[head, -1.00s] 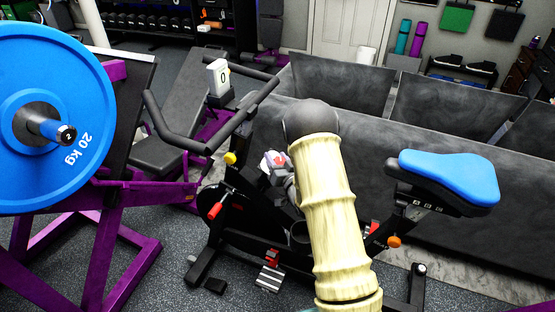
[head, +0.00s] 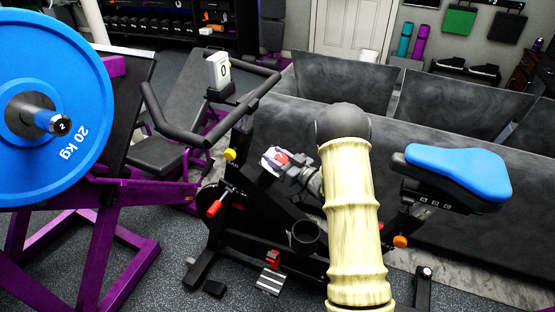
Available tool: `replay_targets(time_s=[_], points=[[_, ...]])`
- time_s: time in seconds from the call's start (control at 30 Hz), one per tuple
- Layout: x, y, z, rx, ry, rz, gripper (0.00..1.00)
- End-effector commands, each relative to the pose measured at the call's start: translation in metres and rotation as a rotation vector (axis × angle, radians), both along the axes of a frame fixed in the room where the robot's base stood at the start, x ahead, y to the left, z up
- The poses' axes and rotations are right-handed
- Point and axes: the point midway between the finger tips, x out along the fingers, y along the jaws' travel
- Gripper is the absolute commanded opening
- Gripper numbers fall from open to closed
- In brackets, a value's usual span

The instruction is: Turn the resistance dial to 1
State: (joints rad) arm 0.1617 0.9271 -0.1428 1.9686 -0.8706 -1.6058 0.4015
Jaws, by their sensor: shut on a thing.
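The black exercise bike stands in the middle of the head view, with a display (head: 218,73) reading 0 on its handlebar post. The resistance dial (head: 282,158) shows as a small red patch on the bike's frame, below the handlebars. My gripper (head: 273,159) reaches in from the right and is shut on the dial. Its fingers and wrist hide most of the dial, so any marking on it cannot be read.
The blue bike seat (head: 458,172) is right of my arm. The handlebars (head: 190,135) are up and left of the gripper. A blue 20 kg plate (head: 60,65) on a purple rack fills the left side. A grey sofa (head: 450,240) stands close behind the bike.

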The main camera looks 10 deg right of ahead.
Motion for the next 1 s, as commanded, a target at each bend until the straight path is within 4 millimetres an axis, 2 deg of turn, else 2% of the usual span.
replay_targets(time_s=[0.5,0.53,0.63,1.0], points=[[-0.0007,0.0016,0.0003,-0.010,-0.015,0.039,0.19],[-0.0007,0.0016,0.0003,-0.010,-0.015,0.039,0.44],[-0.0007,0.0015,0.0003,-0.010,-0.015,0.039,0.64],[-0.0028,-0.0015,-0.0002,-0.011,-0.014,0.036,0.64]])
